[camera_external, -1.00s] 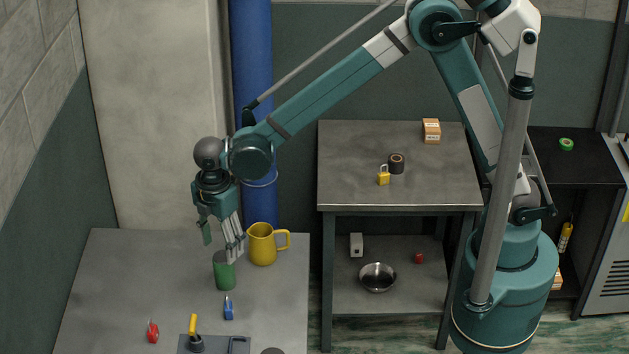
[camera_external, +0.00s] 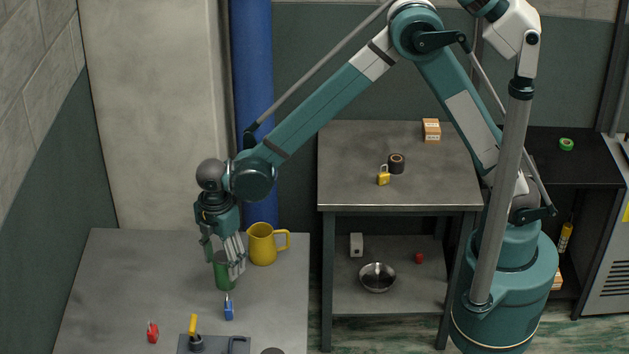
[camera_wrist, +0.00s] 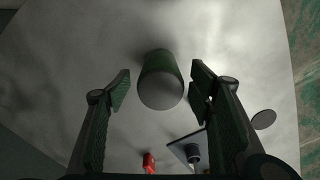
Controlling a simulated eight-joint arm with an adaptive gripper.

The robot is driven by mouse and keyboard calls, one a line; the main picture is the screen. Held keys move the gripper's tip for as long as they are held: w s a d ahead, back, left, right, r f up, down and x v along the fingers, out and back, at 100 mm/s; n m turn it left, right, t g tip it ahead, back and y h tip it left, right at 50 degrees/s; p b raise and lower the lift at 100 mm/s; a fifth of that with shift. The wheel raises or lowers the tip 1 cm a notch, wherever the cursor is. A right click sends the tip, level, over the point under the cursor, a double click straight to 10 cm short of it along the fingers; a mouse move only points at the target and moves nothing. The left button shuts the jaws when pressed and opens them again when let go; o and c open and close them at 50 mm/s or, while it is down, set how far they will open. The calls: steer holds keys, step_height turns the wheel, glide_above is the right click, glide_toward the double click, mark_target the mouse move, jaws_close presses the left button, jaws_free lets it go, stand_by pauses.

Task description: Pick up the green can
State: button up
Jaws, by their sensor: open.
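The green can (camera_external: 224,274) stands upright on the grey table at the left. In the wrist view, its round grey top and green side (camera_wrist: 160,80) show between my two fingers. My gripper (camera_external: 224,262) points down with its fingers on either side of the can's upper part. In the wrist view, my gripper (camera_wrist: 160,88) is open, with a gap between each finger and the can. The fingers hide part of the can in the external view.
A blue padlock (camera_external: 228,309) lies just in front. A red padlock (camera_external: 152,332) and a plate with a yellow-handled valve (camera_external: 195,335) are nearer the front. The table's left side is clear.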

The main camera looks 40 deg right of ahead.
mark_target(225, 275)
steer(key=shift+f, duration=0.35)
steer(key=shift+f, duration=0.1)
steer(key=shift+f, duration=2.5)
steer(key=c, duration=1.1)
steer(key=shift+r, duration=0.1)
steer(key=shift+r, duration=4.9)
